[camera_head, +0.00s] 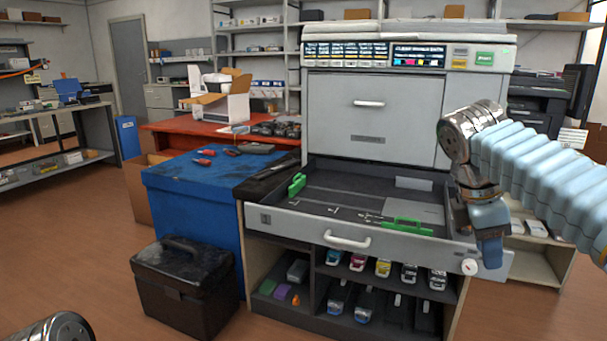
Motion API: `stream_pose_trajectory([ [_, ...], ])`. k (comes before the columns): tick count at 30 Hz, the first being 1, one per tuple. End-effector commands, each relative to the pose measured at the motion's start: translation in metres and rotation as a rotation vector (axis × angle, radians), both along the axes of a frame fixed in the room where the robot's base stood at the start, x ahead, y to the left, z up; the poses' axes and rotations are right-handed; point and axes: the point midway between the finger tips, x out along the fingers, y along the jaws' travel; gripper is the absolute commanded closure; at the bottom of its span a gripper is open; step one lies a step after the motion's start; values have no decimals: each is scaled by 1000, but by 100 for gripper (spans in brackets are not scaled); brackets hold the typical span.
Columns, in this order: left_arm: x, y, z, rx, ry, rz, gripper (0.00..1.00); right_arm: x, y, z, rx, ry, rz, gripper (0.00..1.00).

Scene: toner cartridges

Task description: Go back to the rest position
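My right arm comes in from the right edge in a pale blue ribbed sleeve. My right gripper (490,248) hangs pointing down at the right front corner of the printer's open drawer (345,228). It is seen side-on, so I cannot tell whether its fingers are open or shut, and nothing held shows. Of my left arm only a metal part shows at the bottom left corner; its gripper is out of view. The large grey printer (372,105) stands behind the drawer. Toner cartridges (383,268) with several colours of front sit on the shelf below.
A blue workbench (190,205) stands left of the printer, with a black toolbox (185,285) on the floor before it. A red table (215,137) is behind. Green handles (408,225) show in the drawer. The floor at left is clear.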

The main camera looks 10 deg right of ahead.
Motion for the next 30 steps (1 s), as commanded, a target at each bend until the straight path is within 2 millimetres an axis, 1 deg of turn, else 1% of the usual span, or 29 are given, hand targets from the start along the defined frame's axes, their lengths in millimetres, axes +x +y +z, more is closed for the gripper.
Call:
stream_pose_trajectory([
  [1, 0, 0, 0, 0, 0, 0, 63, 10, 5, -13, 9, -1, 4, 68],
  [5, 0, 0, 0, 0, 0, 0, 63, 38, 20, -53, 44, -16, 11, 68],
  [8, 0, 0, 0, 0, 0, 0, 63, 59, 38, -92, 87, -30, 12, 68],
  [11, 0, 0, 0, 0, 0, 0, 63, 79, 61, -144, 153, -41, -4, 68],
  [12, 0, 0, 0, 0, 0, 0, 63, 86, 72, -169, 187, -43, -17, 68],
  [14, 0, 0, 0, 0, 0, 0, 63, 94, 92, -211, 248, -48, -48, 68],
  [15, 0, 0, 0, 0, 0, 0, 63, 96, 106, -240, 291, -48, -76, 68],
  [17, 0, 0, 0, 0, 0, 0, 63, 96, 128, -285, 363, -48, -136, 68],
  [18, 0, 0, 0, 0, 0, 0, 63, 92, 144, -316, 414, -44, -186, 68],
  [20, 0, 0, 0, 0, 0, 0, 63, 81, 168, -362, 490, -38, -283, 68],
  [21, 0, 0, 0, 0, 0, 0, 63, 70, 184, -393, 538, -31, -360, 68],
  [23, 0, 0, 0, 0, 0, 0, 63, 49, 206, -436, 604, -19, -497, 68],
  [24, 0, 0, 0, 0, 0, 0, 63, 32, 220, -462, 641, -12, -602, 68],
  [26, 0, 0, 0, 0, 0, 0, 63, 3, 237, -496, 679, -3, -767, 68],
  [27, 0, 0, 0, 0, 0, 0, 63, -16, 245, -515, 693, 0, -880, 68],
  [30, 0, 0, 0, 0, 0, 0, 63, -60, 257, -547, 694, -7, -1121, 68],
])
